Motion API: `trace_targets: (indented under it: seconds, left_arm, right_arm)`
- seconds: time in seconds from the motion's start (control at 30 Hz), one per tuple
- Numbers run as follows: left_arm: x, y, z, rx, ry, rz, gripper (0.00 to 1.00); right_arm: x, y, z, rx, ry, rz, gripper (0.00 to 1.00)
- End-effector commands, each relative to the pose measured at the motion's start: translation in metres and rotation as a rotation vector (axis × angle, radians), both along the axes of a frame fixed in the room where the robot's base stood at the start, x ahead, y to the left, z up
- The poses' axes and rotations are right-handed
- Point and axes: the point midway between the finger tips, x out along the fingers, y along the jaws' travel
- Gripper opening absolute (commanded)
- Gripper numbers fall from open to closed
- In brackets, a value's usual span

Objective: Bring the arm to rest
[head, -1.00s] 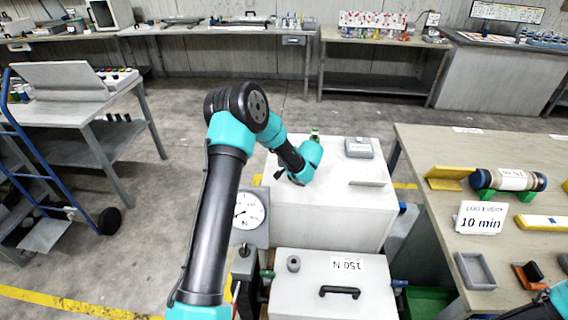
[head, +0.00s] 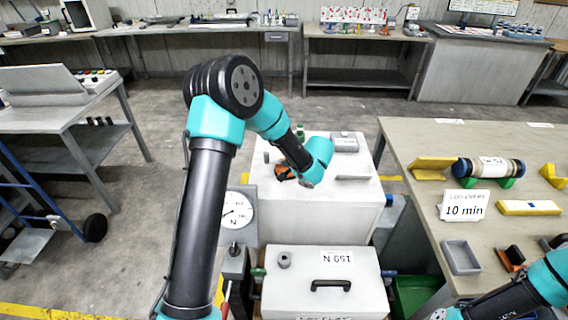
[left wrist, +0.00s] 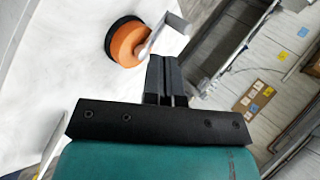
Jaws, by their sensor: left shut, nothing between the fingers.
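My left arm reaches over the white cabinet top (head: 330,205) in the head view, its teal wrist above the cabinet's middle. My left gripper's fingers (left wrist: 166,80) show in the left wrist view, closed together and empty. An orange and black round object (left wrist: 126,42) lies on the white surface beyond the fingertips, apart from them. In the head view this orange object (head: 284,173) shows just left of the wrist. My left fingers are mostly hidden behind the wrist there. My right arm enters at the bottom right, with its gripper out of view.
A dial gauge (head: 236,211) stands left of the cabinet. A lower white box with a black handle (head: 331,285) is in front. The right bench (head: 415,205) holds a core tube (head: 488,168), a "10 min" card (head: 463,206) and a grey tray (head: 461,258). Open floor lies behind the cabinet.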

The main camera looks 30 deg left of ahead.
Motion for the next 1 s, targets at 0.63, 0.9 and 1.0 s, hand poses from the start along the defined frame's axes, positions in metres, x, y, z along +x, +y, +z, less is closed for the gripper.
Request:
trace_targets:
  seconds: [0.63,0.9,1.0]
  left_arm:
    - [-0.012,-0.005,-0.019,-0.06,0.058,0.002,0.0]
    - [-0.089,-0.043,-0.111,-0.427,0.32,0.03,0.0]
    - [-0.125,-0.065,-0.141,-0.596,0.39,0.053,0.0]
  right_arm:
    - [0.0,0.0,0.0,0.0,0.0,0.0,0.43]
    - [0.0,0.0,0.0,0.0,0.0,0.0,0.43]
    - [0.0,0.0,0.0,0.0,0.0,0.0,0.43]
